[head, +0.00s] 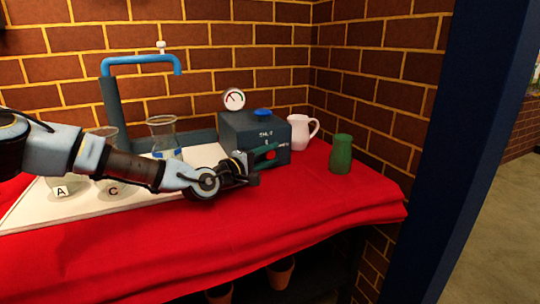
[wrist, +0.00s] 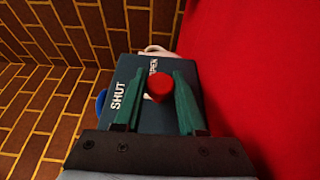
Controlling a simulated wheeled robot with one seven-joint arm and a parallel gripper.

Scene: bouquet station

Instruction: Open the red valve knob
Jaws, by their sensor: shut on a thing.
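The red valve knob (wrist: 159,87) is on the front face of a dark blue-grey box (wrist: 150,66), between the words SHUT and OPEN. In the wrist view the green fingers of my gripper (wrist: 158,92) stand on both sides of the knob and are shut on it. A round gauge (head: 233,99) and a blue knob (head: 263,112) are on top of the box.
A white jug (head: 301,131) and a green vase (head: 341,154) stand right of the box. A blue-spouted tap (head: 140,62) and glass vessels (head: 162,135) stand left, on or by a white tray (head: 50,214). The red tablecloth (head: 300,230) is clear in front. Brick walls close the back.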

